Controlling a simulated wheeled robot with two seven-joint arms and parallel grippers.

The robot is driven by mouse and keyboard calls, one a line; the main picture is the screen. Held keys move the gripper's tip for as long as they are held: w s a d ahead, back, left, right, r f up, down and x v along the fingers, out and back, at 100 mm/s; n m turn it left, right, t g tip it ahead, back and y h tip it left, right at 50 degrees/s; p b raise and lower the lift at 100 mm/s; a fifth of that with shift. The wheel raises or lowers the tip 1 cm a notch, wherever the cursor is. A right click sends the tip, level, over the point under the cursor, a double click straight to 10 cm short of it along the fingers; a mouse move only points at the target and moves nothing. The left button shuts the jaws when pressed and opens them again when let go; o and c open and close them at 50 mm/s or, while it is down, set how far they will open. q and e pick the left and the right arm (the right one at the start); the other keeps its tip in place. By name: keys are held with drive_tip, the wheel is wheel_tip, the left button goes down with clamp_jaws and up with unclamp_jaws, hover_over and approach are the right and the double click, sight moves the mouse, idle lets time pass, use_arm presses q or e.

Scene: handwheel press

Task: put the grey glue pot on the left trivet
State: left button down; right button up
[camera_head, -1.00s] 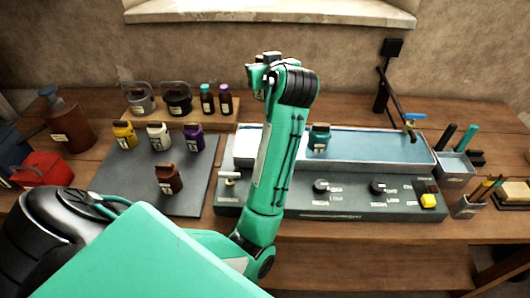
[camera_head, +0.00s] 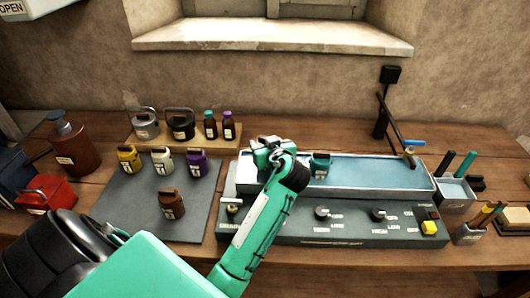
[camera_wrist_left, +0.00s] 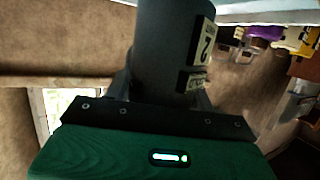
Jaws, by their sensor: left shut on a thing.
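My left gripper (camera_head: 268,153) is over the left part of the water bath (camera_head: 385,172) in the head view. It is shut on the grey glue pot (camera_wrist_left: 166,45), a dark grey cylinder with a pale label reading 2 that fills the top middle of the left wrist view. In the head view the gripper and arm hide most or all of this pot. The left trivet cannot be made out; my arm covers that end of the bath. I cannot tell whether the pot touches anything below. My right gripper is not in view.
A teal pot (camera_head: 320,166) stands in the bath just right of my gripper. Yellow (camera_head: 129,159), white (camera_head: 162,160), purple (camera_head: 197,163) and brown (camera_head: 171,204) pots stand on a dark mat (camera_head: 125,205) to the left.

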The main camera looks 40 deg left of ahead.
use_arm(q)
wheel_tip(320, 180, down, 4)
drive_tip(key=shift+r, duration=0.1)
drive_tip(key=shift+f, duration=0.3)
drive_tip(key=c, duration=0.5)
unclamp_jaws()
drive_tip(key=shift+r, duration=0.1)
